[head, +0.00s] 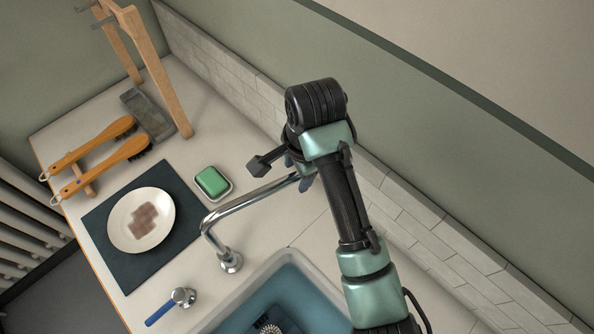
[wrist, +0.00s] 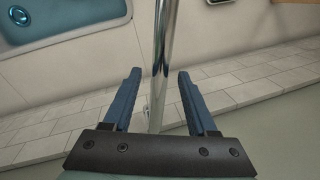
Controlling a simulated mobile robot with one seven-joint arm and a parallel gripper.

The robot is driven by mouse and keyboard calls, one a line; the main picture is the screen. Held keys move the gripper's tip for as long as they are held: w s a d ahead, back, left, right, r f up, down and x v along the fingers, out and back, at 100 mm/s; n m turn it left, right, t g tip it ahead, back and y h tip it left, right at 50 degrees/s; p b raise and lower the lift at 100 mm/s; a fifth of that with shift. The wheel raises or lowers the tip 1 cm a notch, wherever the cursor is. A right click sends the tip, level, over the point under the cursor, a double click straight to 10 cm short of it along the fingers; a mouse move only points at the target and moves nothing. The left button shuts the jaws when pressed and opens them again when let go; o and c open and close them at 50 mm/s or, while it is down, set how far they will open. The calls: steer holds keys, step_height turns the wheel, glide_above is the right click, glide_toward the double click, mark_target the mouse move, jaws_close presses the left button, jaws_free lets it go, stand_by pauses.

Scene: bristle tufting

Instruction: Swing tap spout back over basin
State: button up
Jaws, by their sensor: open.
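The chrome tap spout (head: 246,200) rises from its base on the counter beside the basin (head: 312,296) and reaches toward the tiled wall, with its far end out over the counter rather than the basin. My gripper (head: 298,171) is open at the far end of the spout and partly hidden by my wrist in the head view. In the wrist view, the spout (wrist: 162,60) runs between the two blue fingers of my gripper (wrist: 157,74). Gaps show on both sides of it near the fingertips. The spout's outlet is hidden in the head view.
A green soap (head: 212,181) on a dish lies left of the spout. A plate (head: 122,212) on a dark mat (head: 114,275), two brushes (head: 122,149) and a wooden stand (head: 162,83) are farther left. The tiled wall (head: 402,207) is close behind my gripper.

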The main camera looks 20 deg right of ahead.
steer(key=shift+f, duration=0.2)
jaws_close()
stand_by(1.4)
